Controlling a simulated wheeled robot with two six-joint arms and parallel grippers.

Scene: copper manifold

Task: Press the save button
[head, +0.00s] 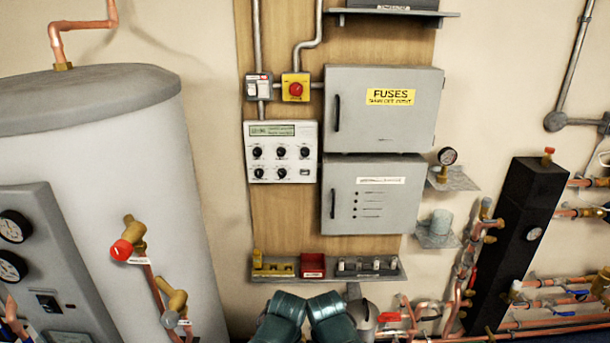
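A pale control panel (282,151) is mounted on the wooden board in the head view, left of the grey cabinets. It has a small display (272,130) at the top and several black knobs (281,152) below. A small flat control (304,172) sits at the panel's lower right, where the others are round knobs. It may be the save button, but its label is too small to read. Two teal parts of my arms show at the bottom edge, well below the panel. No fingers of my left or right gripper are visible.
A grey fuse cabinet (384,125) and a second grey cabinet (372,195) stand right of the panel. A red emergency button (296,89) and a switch (259,86) are above it. A shelf (328,275) with small parts juts out below. A large tank (120,180) stands left.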

